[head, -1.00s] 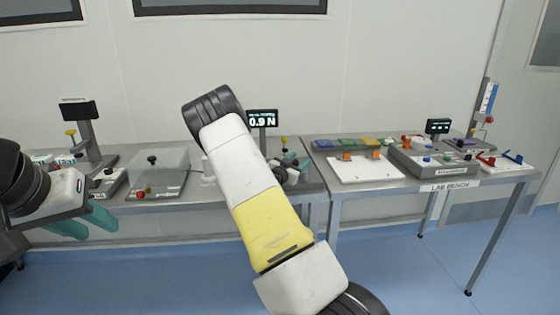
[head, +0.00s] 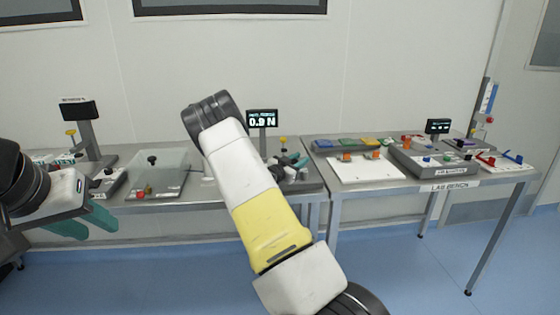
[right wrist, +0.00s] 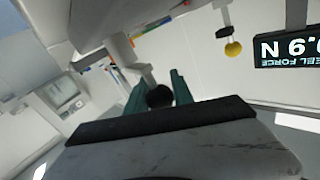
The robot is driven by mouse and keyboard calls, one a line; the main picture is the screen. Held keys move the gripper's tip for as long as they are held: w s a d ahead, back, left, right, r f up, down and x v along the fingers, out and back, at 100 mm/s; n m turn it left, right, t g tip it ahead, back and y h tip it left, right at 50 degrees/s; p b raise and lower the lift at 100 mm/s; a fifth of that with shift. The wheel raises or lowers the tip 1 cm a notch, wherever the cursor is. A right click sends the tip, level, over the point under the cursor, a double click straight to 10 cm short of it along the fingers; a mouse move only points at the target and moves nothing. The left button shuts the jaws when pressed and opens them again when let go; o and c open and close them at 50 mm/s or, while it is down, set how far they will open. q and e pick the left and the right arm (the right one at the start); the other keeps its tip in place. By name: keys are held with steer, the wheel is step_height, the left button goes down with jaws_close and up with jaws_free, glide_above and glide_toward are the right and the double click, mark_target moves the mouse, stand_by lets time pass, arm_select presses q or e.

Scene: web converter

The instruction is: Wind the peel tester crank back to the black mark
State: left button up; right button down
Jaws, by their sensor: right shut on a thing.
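The peel tester stands at the right end of the left bench, largely hidden behind my right arm. Its dark display (head: 262,118) reads 0.9 N and also shows at the right edge of the right wrist view (right wrist: 289,47). My right gripper (head: 294,161) is at the tester. In the right wrist view its teal fingers (right wrist: 158,92) are shut around the black crank knob (right wrist: 160,96). A pale crank arm or tester part (right wrist: 120,47) lies just beyond. I cannot make out the black mark. My left gripper (head: 84,224) is open and empty, in front of the left bench.
A yellow knob (head: 283,142) stands above the tester and shows in the wrist view (right wrist: 233,49). A clear-covered box (head: 160,170) and a second display stand (head: 79,111) are further left. The lab bench (head: 450,186) with trays and devices is to the right.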

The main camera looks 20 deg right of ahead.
steer(key=c, duration=1.1)
jaws_free()
steer(key=shift+a, duration=0.1)
steer(key=v, duration=0.7)
steer(key=shift+s+a, duration=0.15)
steer(key=shift+a, duration=0.15)
